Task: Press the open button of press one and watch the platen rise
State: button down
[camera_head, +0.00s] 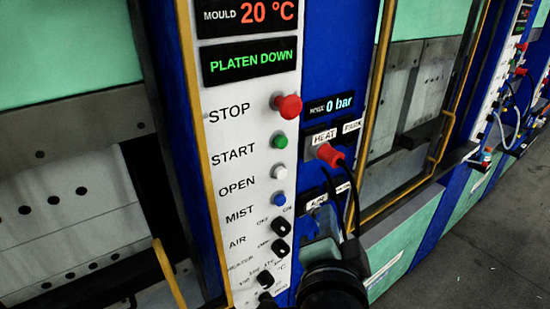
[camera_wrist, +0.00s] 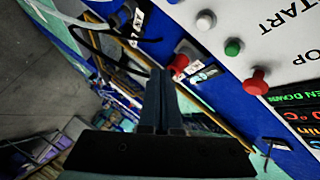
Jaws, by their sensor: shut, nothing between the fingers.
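The control panel (camera_head: 238,185) of a press carries a column of buttons. The white OPEN button (camera_head: 279,171) sits below the green START button (camera_head: 280,142) and above the blue MIST button (camera_head: 279,199). The OPEN button also shows at the top of the wrist view (camera_wrist: 205,20). The display (camera_head: 250,61) reads PLATEN DOWN in green. My gripper (camera_head: 320,228) is low and to the right of the buttons. In the wrist view its shut, empty fingers (camera_wrist: 160,74) appear apart from the OPEN button. Whether the panel belongs to press one is not shown.
The red STOP button (camera_head: 289,106) sits above START. A red plug (camera_head: 329,155) with black cables is at the HEAT socket, close to my gripper. Black knobs (camera_head: 280,227) lie below the buttons. Yellow guard rails (camera_head: 372,110) flank the panel. Grey floor (camera_head: 490,230) lies right.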

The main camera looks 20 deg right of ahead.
aim_at(281, 174)
dwell(0.3)
jog(key=w+a, duration=0.3)
jog(key=w, duration=0.5)
jog(key=shift+b, duration=0.35)
jog(key=shift+w, duration=0.15)
dwell(1.6)
jog(key=shift+w+a, duration=0.15)
jog(key=shift+w, duration=0.2)
